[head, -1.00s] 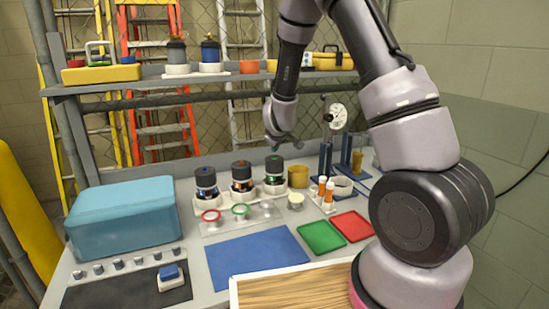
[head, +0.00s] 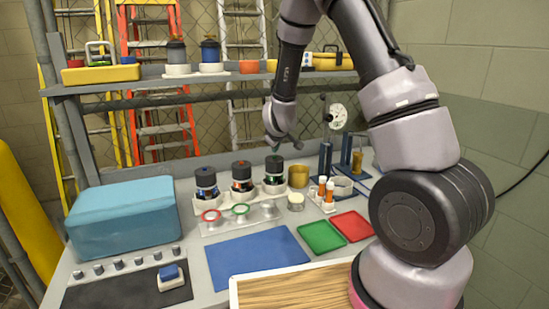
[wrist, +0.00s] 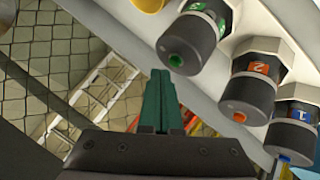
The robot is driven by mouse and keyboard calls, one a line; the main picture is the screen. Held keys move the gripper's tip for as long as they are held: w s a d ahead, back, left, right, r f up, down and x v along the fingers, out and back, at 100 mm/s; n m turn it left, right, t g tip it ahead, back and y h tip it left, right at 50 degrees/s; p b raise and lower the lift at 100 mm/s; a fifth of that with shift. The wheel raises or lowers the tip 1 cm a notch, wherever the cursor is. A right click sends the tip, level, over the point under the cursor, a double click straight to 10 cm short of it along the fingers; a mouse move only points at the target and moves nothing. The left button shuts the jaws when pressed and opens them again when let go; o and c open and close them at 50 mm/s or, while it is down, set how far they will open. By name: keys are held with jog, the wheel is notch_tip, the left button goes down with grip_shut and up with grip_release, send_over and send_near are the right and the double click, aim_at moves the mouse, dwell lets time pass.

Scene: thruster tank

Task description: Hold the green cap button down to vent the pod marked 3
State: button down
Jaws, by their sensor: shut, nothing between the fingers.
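Three dark pods stand in a white rack in the head view. The right-hand pod (head: 275,176) has a green button on its cap. In the wrist view this green-labelled pod (wrist: 198,38) is nearest my gripper, its number only partly legible. Its green cap button (wrist: 176,60) faces the fingers. My gripper (wrist: 161,78) is shut and empty, its green fingertips just left of and below the button, apparently apart from it. In the head view my gripper (head: 289,142) hangs above the right-hand pod; its fingers are hard to make out.
The orange-labelled pod 2 (wrist: 251,88) and blue-labelled pod 1 (wrist: 294,130) stand beside it. A yellow cup (head: 298,176), orange-capped bottles (head: 329,192) and a dial gauge (head: 338,117) are to the right. The blue mat (head: 257,258) in front is clear.

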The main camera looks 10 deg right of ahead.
jog(key=shift+f, duration=0.3)
jog(key=shift+f, duration=0.5)
dwell(1.4)
dwell(2.3)
jog(key=shift+r, duration=0.9)
jog(key=shift+r, duration=2.55)
